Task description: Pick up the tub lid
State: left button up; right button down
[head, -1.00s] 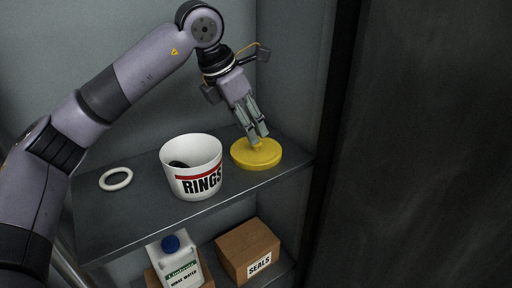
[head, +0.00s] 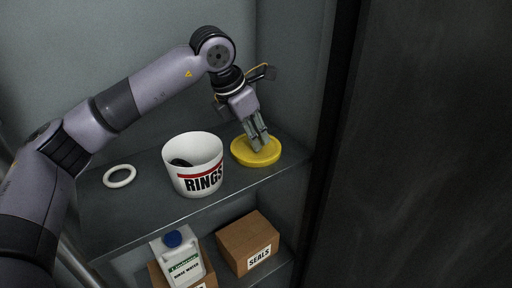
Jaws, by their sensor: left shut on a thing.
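The tub lid is a round yellow disc (head: 241,154) on the right part of the upper shelf, just right of the white tub (head: 190,150) marked RINGS. My left gripper (head: 259,147) reaches down onto the lid from above, with its fingers close together and shut on the lid's middle. The fingertips hide the raised part they hold. The lid looks nearly level; I cannot tell whether it touches the shelf. The tub is open, with something dark inside. My right gripper is not in view.
A white ring (head: 119,176) lies left of the tub on the upper shelf (head: 150,222). On the lower shelf are a white bottle with a blue cap (head: 178,262) and a brown SEALS box (head: 247,243). A dark panel (head: 420,150) stands at right.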

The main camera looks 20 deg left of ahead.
pick_arm(q)
jog(key=shift+c, duration=1.1)
